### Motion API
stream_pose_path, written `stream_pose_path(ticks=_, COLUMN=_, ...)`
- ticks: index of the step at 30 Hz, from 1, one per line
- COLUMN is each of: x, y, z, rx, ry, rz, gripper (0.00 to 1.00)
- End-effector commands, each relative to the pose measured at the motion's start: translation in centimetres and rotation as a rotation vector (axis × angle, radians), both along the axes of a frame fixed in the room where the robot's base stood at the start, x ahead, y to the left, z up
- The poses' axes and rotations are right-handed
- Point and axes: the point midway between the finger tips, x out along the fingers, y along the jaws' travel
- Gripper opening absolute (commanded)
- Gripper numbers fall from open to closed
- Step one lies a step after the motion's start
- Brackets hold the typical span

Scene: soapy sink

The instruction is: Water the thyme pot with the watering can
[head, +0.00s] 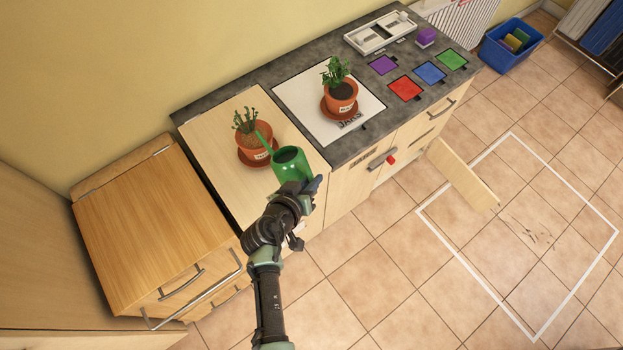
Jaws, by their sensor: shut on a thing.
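A green watering can (291,166) is held by my gripper (302,185), which is shut on it at the counter's front edge. The can's spout points up and left, and its tip is at or over the left pot. This left terracotta pot (252,148) has upright, sparse green stems and stands on a saucer on the pale wood top. A second terracotta pot (343,102) with a bushy, leafy plant stands on a white panel to the right. Both pots have small labels that I cannot read, so I cannot tell which is thyme. No water stream is visible.
A white tray (380,34), a purple block (426,36) and coloured squares (405,88) lie on the grey counter's right end. A cabinet door (465,177) stands open below. A wooden cabinet (150,220) stands left. A blue bin (510,45) is on the floor.

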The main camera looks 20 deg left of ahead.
Motion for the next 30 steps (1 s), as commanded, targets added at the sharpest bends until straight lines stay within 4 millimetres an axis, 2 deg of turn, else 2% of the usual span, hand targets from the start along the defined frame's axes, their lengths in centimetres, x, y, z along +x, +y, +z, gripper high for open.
stream_pose_path(ticks=1, x=0.2, y=0.1, z=0.7, rx=-0.005, ry=0.001, rz=0.001, gripper=0.0)
stream_pose_path(ticks=4, x=0.2, y=0.2, z=1.1, rx=-0.022, ry=0.011, rz=0.0, gripper=0.0)
stream_pose_path(ticks=16, x=0.2, y=0.2, z=1.2, rx=-0.032, ry=0.018, rz=0.001, gripper=0.0)
stream_pose_path(ticks=30, x=0.4, y=0.6, z=2.7, rx=-0.089, ry=0.055, rz=0.002, gripper=0.0)
